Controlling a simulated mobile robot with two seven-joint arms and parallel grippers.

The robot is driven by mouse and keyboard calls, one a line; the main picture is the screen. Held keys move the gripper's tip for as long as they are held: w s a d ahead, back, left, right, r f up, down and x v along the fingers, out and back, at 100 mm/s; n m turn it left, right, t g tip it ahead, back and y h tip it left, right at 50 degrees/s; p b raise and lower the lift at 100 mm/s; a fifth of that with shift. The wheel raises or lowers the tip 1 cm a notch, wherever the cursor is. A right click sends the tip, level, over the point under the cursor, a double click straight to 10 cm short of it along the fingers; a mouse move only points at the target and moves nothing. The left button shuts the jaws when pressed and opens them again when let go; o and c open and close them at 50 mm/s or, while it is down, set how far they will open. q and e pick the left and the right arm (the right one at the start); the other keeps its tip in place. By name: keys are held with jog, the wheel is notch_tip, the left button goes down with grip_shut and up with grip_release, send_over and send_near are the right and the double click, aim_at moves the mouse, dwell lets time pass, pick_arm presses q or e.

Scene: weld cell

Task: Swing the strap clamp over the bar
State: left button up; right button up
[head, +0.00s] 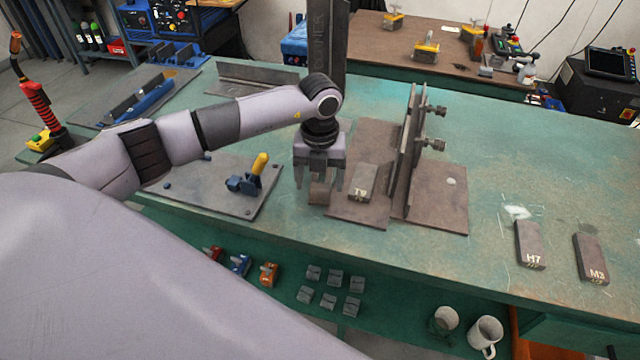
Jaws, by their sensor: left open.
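My left gripper (319,180) points down, open, over the left edge of the middle fixture plate (357,214). A small brown block (319,192) shows between and just below its fingertips; I cannot tell whether they touch it. A grey block marked T9 (362,184) lies just right of the fingers. A clamp with a yellow handle (258,166) sits on a grey plate (205,188) left of the gripper. Nothing is clearly recognisable as the strap clamp or the bar; the small brown block is partly hidden by the gripper. My right gripper is not in view.
An upright plate with bolts (408,140) stands right of the gripper. A long angle piece (258,80) lies behind my left arm. The green bench (540,155) is clear at the back right.

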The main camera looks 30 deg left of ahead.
pick_arm(q)
jog(key=shift+f, duration=1.3)
